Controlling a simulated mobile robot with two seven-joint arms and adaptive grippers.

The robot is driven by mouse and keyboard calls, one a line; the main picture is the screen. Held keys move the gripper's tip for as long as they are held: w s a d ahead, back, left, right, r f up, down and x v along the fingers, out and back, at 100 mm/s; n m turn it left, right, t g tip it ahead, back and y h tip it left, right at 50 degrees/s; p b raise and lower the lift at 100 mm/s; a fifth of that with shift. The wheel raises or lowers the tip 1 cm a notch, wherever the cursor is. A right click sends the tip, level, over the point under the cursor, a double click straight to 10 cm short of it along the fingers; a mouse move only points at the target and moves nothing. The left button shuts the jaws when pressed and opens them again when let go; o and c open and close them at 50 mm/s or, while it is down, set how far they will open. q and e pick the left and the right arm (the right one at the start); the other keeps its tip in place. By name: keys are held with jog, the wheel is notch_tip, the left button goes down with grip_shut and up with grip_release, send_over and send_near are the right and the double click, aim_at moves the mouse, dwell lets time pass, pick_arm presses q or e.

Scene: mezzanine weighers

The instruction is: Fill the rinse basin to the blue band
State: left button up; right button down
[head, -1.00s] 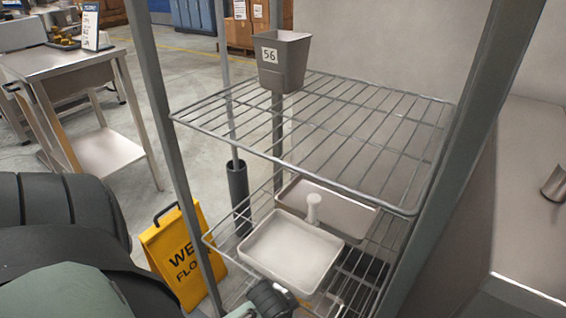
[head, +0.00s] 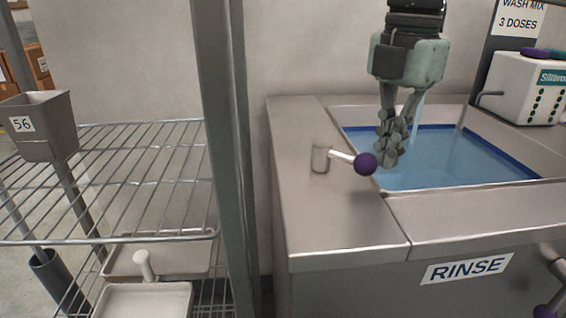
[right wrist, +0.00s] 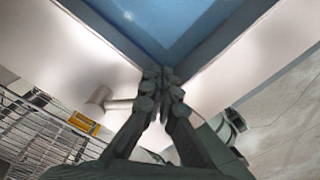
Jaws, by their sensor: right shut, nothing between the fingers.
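The rinse basin (head: 519,172) is set in a steel counter with a RINSE label (head: 467,268) on its front. Blue water (head: 450,160) stands in it, and the darker blue band (head: 470,132) shows above the water along the far and right walls. A pale streak (head: 417,112) behind my gripper looks like running water, partly hidden. A lever with a purple knob (head: 365,163) rises from a post left of the basin. My right gripper (head: 389,152) is shut and empty, over the basin's near left side, just right of the knob; contact is unclear. My left gripper is out of view.
A white dispenser (head: 527,88) stands at back right.

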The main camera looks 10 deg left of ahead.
dwell(0.5)
jog(key=s+a, duration=0.1)
jog(key=a, duration=0.1)
jog(key=s+a+b, duration=0.1)
jog(key=a, duration=0.1)
jog(key=s+a, duration=0.1)
jog(key=a, duration=0.1)
jog(key=shift+a, duration=0.15)
notch_tip(320, 180, up, 6)
jog(key=d+p, duration=0.1)
jog(key=p, duration=0.2)
jog(key=shift+w, duration=0.3)
